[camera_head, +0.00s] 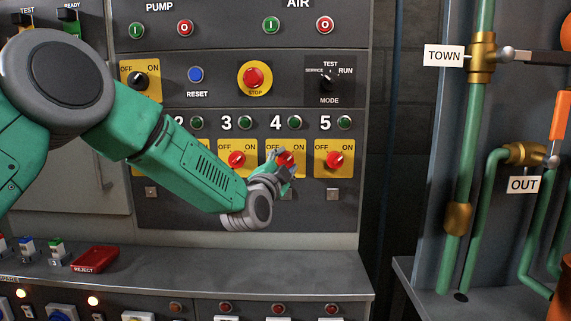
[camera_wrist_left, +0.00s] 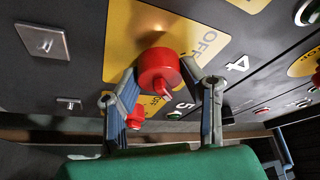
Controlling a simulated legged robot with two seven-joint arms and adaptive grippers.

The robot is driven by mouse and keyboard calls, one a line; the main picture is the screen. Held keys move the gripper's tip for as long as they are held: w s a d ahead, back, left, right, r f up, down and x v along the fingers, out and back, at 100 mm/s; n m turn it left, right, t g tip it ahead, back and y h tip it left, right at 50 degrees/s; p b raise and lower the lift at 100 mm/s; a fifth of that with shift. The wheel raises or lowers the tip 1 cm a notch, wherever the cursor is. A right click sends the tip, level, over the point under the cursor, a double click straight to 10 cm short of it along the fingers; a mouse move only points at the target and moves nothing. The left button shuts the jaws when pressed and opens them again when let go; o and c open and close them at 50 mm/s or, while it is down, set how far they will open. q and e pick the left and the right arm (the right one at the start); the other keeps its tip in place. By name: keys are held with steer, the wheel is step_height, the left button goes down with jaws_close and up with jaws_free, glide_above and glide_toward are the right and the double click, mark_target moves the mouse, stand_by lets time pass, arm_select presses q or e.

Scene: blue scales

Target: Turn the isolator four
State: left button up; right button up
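Isolator four is a red rotary knob (camera_head: 286,157) on a yellow OFF/ON plate below the number 4 in the head view. In the left wrist view the red knob (camera_wrist_left: 160,66) is large and central, on its yellow plate (camera_wrist_left: 118,42). My left gripper (camera_head: 281,165) is at this knob and partly covers it and its plate. In the wrist view its two fingers stand apart, one on each side of the knob, with the tips close to its sides. I cannot tell whether they touch it. My right gripper is not in view.
Isolator three (camera_head: 237,159) and isolator five (camera_head: 334,160) flank it closely. Green buttons (camera_head: 294,123) sit above. A grey ledge (camera_head: 300,262) with a red REJECT box (camera_head: 95,259) juts out below. Green pipes (camera_head: 473,150) with valves stand at right.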

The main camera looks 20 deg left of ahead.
arm_select(q)
steer(key=shift+d+f+n, duration=0.1)
steer(key=shift+f+n, duration=0.1)
steer(key=shift+n, duration=0.1)
steer(key=shift+f+n+b, duration=0.1)
steer(key=shift+n+b, duration=0.3)
steer(key=shift+n, duration=0.2)
steer(key=n+t+y+b, duration=0.1)
steer(key=n, duration=0.2)
steer(key=n+y, duration=0.1)
steer(key=n, duration=0.2)
steer(key=n+y+b, duration=0.1)
steer(key=n+y, duration=0.1)
steer(key=n, duration=0.1)
steer(key=shift+d+f+t+y, duration=0.1)
steer(key=shift+t+y, duration=0.2)
steer(key=n+y, duration=0.2)
steer(key=n, duration=0.1)
steer(key=n+y+b, duration=0.1)
steer(key=n, duration=0.3)
steer(key=shift+y, duration=0.4)
steer(key=n+g+y, duration=0.1)
steer(key=n, duration=0.2)
steer(key=n+g+y, duration=0.1)
steer(key=n, duration=0.3)
steer(key=shift+g+y, duration=0.3)
steer(key=shift+y, duration=0.1)
steer(key=shift+n, duration=0.3)
steer(key=o, duration=1.1)
steer(key=shift+o, duration=0.2)
